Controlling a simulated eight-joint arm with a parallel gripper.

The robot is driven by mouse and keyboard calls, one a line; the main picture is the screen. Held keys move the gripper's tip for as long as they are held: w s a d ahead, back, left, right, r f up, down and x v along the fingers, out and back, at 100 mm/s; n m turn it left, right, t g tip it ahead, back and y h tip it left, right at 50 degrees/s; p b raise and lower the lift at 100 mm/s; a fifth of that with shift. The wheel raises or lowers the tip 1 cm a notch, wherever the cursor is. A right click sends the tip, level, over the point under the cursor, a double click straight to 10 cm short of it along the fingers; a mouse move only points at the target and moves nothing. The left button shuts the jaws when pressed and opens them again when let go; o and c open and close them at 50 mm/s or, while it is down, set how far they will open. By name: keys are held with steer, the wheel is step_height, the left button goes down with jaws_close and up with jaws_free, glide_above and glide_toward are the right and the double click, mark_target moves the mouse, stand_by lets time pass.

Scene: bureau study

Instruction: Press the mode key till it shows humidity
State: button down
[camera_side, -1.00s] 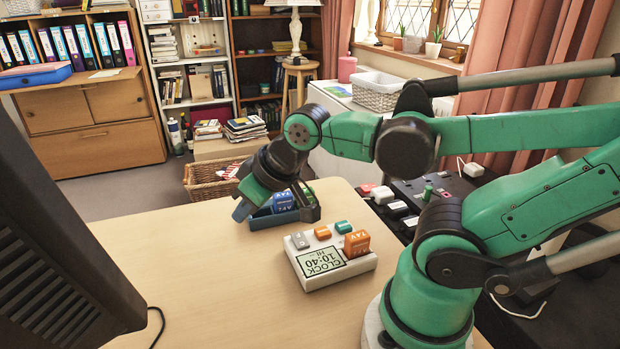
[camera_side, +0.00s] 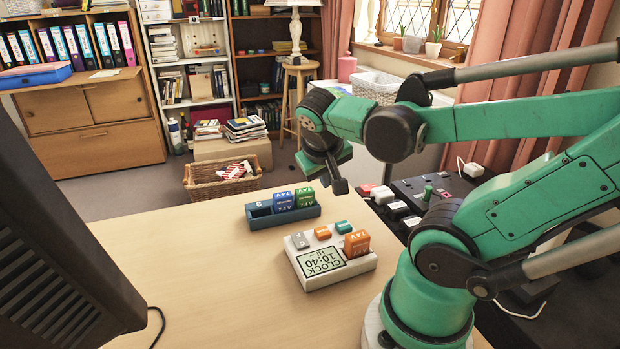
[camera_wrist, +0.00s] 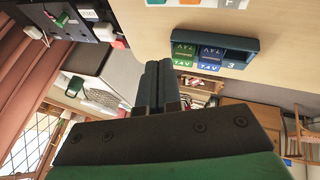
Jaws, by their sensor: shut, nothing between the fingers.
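A white device (camera_side: 347,274) lies on the desk. Its screen (camera_side: 321,262) reads CLOCK 10:40, upside down from the side camera. Its back edge has a grey key (camera_side: 300,241), an orange key (camera_side: 322,233) and a teal key (camera_side: 343,227); I cannot tell which is the mode key. An orange block (camera_side: 357,244) marked 74V stands in its corner. My gripper (camera_side: 340,187) is shut and empty, in the air behind and above the device, touching no key. The wrist view shows its closed fingers (camera_wrist: 157,82) and only a strip of the device at the top edge.
A dark blue tray (camera_side: 262,213) stands behind the device with a blue block (camera_side: 284,201) and a green block (camera_side: 304,197); its left slot is empty. A dark monitor (camera_side: 60,240) fills the left. A black unit with plugs (camera_side: 430,190) is at right. The front desk is clear.

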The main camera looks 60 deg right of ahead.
mark_target(344, 226)
steer(key=s+d+m+g, duration=0.1)
steer(key=s+d+r+m+g+h, duration=0.1)
steer(key=shift+s+d, duration=0.3)
steer(key=shift+d, duration=0.05)
steer(key=shift+f, duration=4.4)
steer(key=shift+f, duration=0.1)
steer(key=shift+f, duration=0.35)
steer(key=shift+r, duration=0.45)
steer(key=shift+r, duration=0.1)
